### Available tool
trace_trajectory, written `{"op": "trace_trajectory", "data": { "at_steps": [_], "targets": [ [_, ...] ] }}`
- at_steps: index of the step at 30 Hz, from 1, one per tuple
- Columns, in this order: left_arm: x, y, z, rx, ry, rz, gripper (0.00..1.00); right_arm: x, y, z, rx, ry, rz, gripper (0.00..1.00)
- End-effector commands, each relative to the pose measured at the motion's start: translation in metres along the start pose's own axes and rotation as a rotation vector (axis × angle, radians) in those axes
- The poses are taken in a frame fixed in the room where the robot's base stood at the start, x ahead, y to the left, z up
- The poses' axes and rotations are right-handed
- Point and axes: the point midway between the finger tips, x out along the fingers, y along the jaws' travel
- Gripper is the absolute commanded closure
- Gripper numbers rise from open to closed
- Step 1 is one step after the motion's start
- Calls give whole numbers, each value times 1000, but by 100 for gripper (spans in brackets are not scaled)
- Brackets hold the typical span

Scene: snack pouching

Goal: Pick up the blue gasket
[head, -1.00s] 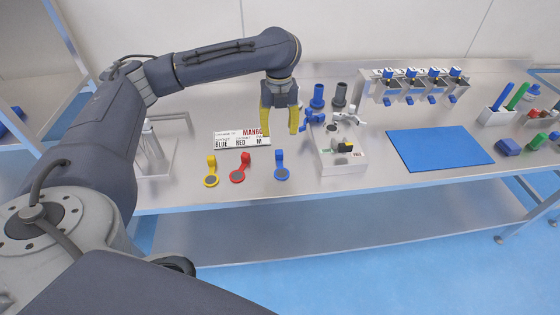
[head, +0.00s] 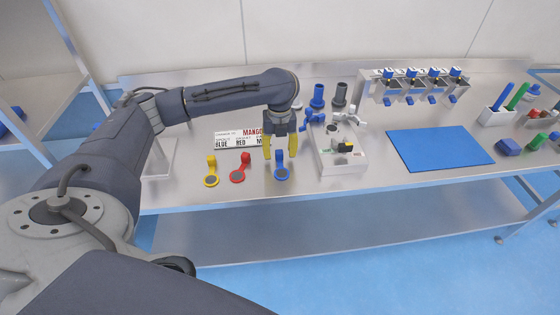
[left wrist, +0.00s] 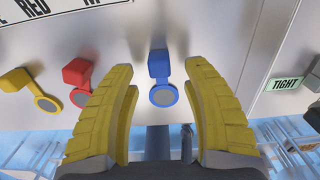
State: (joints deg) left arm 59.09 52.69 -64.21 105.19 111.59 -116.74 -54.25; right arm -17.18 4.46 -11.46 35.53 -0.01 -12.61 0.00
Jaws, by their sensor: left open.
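The blue gasket (head: 281,172) lies on the steel table near its front edge, a ring with a grey centre and a block-shaped tab. In the left wrist view the blue gasket (left wrist: 160,82) sits between and beyond my open yellow fingers. My left gripper (head: 280,152) is open and empty, over the tab end of the blue gasket. It also shows in the left wrist view (left wrist: 160,115). I cannot tell its exact height above the table. My right gripper is not in view.
A red gasket (head: 239,172) and a yellow gasket (head: 211,174) lie to the left. A label card (head: 232,139) lies behind them. A pale fixture box (head: 338,160) stands close on the right. A blue mat (head: 440,147) lies farther right.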

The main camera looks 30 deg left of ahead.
Motion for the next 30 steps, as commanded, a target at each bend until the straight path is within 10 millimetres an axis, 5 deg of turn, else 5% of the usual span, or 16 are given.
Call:
{"op": "trace_trajectory", "data": {
  "at_steps": [8,19,30],
  "targets": [
    [25,0,-1,0,1,0,51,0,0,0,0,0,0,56],
    [28,0,0,0,0,-1,51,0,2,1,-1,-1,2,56],
    [27,0,0,-1,0,-1,94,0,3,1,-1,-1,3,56]
  ]
}}
